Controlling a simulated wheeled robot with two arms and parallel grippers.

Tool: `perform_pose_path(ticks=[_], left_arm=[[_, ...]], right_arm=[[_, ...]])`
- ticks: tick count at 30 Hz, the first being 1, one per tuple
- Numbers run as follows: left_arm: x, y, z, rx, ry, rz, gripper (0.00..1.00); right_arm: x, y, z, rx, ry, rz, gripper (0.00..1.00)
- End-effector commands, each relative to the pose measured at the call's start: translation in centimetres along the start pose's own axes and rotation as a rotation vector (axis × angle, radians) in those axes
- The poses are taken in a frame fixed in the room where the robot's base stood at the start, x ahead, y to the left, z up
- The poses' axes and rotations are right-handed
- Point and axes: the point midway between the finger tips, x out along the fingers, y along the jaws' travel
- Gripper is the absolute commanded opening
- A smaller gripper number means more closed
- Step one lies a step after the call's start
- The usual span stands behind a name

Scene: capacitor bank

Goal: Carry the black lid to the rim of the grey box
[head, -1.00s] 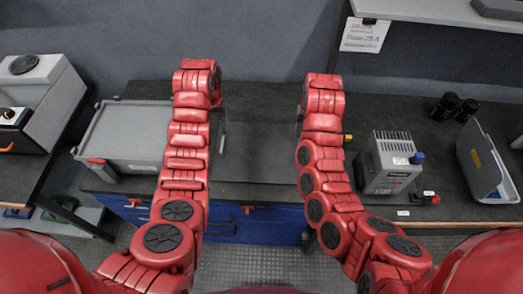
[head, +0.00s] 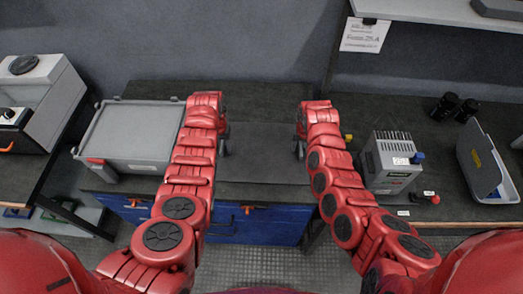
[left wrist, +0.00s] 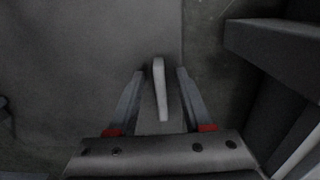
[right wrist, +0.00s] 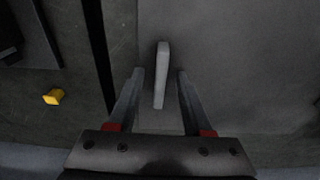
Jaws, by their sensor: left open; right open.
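The black lid (head: 262,160) is a flat dark panel lying on the dark bench between my two grippers. It has a pale upright handle on each side: one in the left wrist view (left wrist: 160,92), one in the right wrist view (right wrist: 161,75). My left gripper (left wrist: 158,75) is open, its fingers on either side of one handle with gaps. My right gripper (right wrist: 160,75) is open, its fingers likewise on either side of the other handle. The grey box (head: 110,143) stands left of the lid, partly hidden by my left arm.
A grey power unit (head: 388,160) with a blue knob stands right of my right arm. A small yellow thing (right wrist: 54,97) lies beside the lid. Black cylinders (head: 456,107) and an open grey case (head: 485,160) are farther right. Blue drawers (head: 265,222) are below the bench.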

Motion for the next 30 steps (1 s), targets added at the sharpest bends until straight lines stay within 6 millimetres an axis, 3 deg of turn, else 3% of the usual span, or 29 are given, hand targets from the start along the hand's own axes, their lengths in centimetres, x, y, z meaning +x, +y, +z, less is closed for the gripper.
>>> perform_pose_path(ticks=[6, 14, 30], left_arm=[[-0.04, -0.01, -0.05, 0.000, 0.002, 0.000, 0.48], [-0.06, 0.00, -0.07, 0.000, 0.002, 0.000, 0.01], [-0.09, -0.01, -0.09, 0.000, 0.003, 0.000, 0.00]], right_arm=[[0.01, 0.00, 0.01, 0.000, 0.000, 0.000, 0.48], [0.02, 0.00, 0.02, 0.000, 0.000, 0.000, 0.01], [0.02, -0.01, 0.04, 0.000, -0.001, 0.000, 0.00]])
